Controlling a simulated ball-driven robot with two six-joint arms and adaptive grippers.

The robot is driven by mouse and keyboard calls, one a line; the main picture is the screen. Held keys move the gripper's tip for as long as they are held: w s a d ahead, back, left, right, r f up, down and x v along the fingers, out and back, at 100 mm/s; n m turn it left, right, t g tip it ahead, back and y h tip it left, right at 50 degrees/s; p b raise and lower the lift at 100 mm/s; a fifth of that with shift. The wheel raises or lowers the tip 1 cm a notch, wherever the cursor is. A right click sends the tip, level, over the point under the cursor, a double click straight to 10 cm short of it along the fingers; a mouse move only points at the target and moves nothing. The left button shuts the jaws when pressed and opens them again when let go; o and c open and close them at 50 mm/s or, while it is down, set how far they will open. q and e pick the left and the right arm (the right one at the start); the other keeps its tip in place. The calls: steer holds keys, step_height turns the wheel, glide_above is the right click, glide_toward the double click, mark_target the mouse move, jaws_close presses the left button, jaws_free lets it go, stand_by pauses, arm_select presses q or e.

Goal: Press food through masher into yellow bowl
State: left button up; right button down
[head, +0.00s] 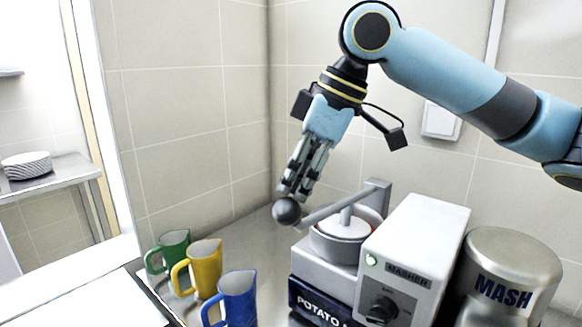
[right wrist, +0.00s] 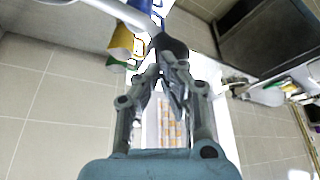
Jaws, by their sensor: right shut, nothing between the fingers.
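The masher (head: 412,262) is a white box with a green light, a dial and a round pressing chamber (head: 338,238) on its left. A long grey lever (head: 325,211) runs over the chamber to a dark ball knob (head: 287,211). My right gripper (head: 290,190) is shut and empty, its fingertips pointing down right at the knob; contact is unclear. In the right wrist view the knob (right wrist: 172,52) lies just beyond the closed fingertips (right wrist: 163,75). No yellow bowl shows; a yellow jug (head: 206,262) stands left of the masher. Food inside the chamber is hidden. My left gripper is out of view.
A green jug (head: 173,248) and a blue jug (head: 238,298) flank the yellow one. A metal "MASH" canister (head: 508,272) stands right of the masher. A dark "POTATO" label (head: 318,304) is below the chamber. Tiled walls close off the back.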

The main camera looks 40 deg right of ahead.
mark_target(297, 211)
steer(key=shift+f+b, duration=0.45)
steer(key=shift+f, duration=1.95)
stand_by(5.6)
